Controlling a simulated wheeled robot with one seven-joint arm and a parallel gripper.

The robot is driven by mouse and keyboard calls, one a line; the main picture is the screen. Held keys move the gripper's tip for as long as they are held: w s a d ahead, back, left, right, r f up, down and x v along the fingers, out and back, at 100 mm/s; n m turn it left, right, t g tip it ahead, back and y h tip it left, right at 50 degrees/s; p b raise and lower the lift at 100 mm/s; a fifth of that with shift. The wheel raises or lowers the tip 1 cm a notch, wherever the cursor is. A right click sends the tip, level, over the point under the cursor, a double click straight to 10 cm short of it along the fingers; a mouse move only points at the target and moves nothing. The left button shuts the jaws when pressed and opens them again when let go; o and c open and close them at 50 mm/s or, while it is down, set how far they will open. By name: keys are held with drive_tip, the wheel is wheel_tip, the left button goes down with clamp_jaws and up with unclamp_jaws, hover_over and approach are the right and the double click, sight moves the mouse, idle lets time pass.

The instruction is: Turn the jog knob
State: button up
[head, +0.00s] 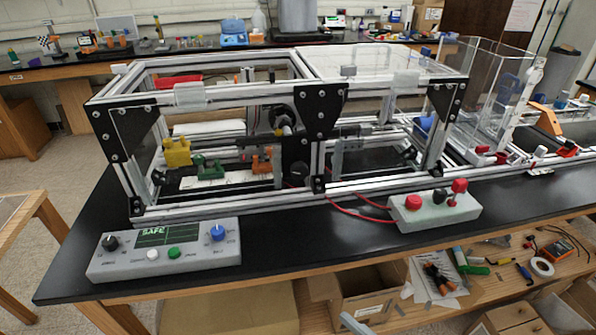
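A grey control panel (190,262) sits at the front left of the black bench, with a lit green display (166,236) that reads "SAFE". It carries a black knob (110,243) at its left and a blue knob (217,232) at its right. A white button (152,254) and a green button (173,253) are between them. The small labels are too blurred to read, so I cannot tell which knob is the jog knob. My gripper is not recognisable in the head view. A pale piece at the bottom edge is cut off, and I cannot tell what it is.
An aluminium extrusion frame (250,202) stands right behind the panel. A grey box (437,215) with a red button (413,202) and red cables is to the right. The bench top between panel and box is clear. A lower shelf (465,310) holds tools and cartons.

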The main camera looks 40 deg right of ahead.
drive_tip(key=w+d+r+n+t+h, duration=0.2)
drive_tip(key=w+d, duration=0.2)
drive_tip(key=w, duration=0.8)
drive_tip(key=n+g+h+b, duration=0.1)
drive_tip(key=g+h, duration=0.1)
drive_tip(key=h, duration=0.4)
approach(299, 174)
drive_tip(key=w+a+r, duration=0.3)
drive_tip(key=w+r, duration=0.1)
drive_tip(key=r, duration=0.1)
drive_tip(key=d+f+g, duration=0.1)
drive_tip(key=d, duration=0.1)
drive_tip(key=d+f+g+h, duration=0.1)
drive_tip(key=d+f, duration=0.1)
drive_tip(key=shift+w+d+f+n, duration=0.15)
drive_tip(key=shift+f+n, duration=0.1)
drive_tip(key=shift+n, duration=0.15)
drive_tip(key=p+x, duration=0.1)
drive_tip(key=x, duration=0.6)
drive_tip(key=shift+d+f+p, duration=0.1)
drive_tip(key=shift+d+p, duration=0.05)
drive_tip(key=shift+p, duration=0.2)
drive_tip(key=shift+c, duration=0.4)
clamp_jaws()
